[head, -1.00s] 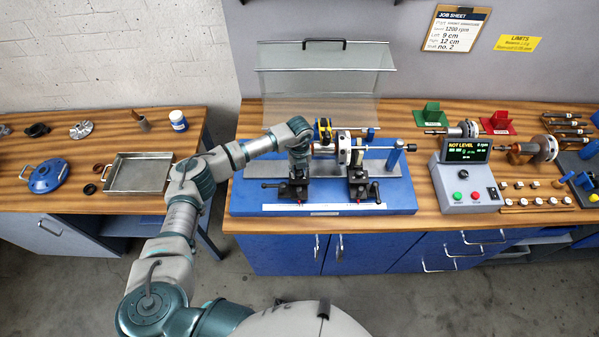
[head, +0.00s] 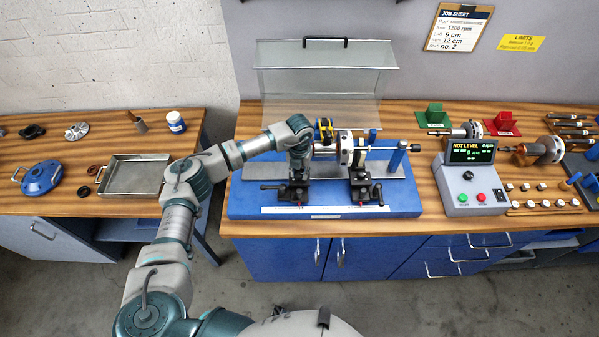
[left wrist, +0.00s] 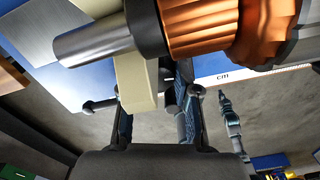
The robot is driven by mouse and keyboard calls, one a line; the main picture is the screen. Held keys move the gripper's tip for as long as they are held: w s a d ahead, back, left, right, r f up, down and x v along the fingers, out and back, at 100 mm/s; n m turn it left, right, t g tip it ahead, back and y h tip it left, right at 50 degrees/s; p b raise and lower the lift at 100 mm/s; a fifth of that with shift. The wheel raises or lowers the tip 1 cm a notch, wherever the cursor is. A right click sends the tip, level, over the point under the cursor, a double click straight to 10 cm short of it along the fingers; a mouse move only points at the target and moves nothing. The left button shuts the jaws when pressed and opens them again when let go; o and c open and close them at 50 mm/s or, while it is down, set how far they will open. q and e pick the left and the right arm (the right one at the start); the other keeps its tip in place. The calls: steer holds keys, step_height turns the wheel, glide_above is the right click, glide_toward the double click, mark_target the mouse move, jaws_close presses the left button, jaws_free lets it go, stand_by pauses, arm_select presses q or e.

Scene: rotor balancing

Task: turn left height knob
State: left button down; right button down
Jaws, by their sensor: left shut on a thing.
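My left gripper (head: 298,166) is at the left support (head: 291,190) of the balancing machine, reaching down from above. In the left wrist view its two dark fingers (left wrist: 160,108) straddle the area below a cream block (left wrist: 136,82). The gripper is shut on the left height knob, which is mostly hidden by the fingers and arm. The rotor (head: 345,146) lies across the supports; its copper windings (left wrist: 200,22) and steel shaft (left wrist: 95,42) fill the top of the wrist view. The right support (head: 361,188) stands apart. My right gripper is not in view.
The control box (head: 468,178) has a screen reading NOT LEVEL. A clear guard (head: 320,70) stands raised behind the machine. A blue post (head: 396,157) stands at the right of the base (head: 400,206). A metal tray (head: 136,178) sits on the left bench.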

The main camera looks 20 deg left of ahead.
mark_target(299, 172)
arm_select(q)
steer(key=shift+s+f, duration=0.1)
steer(key=shift+f, duration=0.05)
steer(key=c, duration=0.8)
jaws_free()
steer(key=shift+c, duration=0.2)
step_height(299, 172, up, 12)
steer(key=shift+w, duration=0.2)
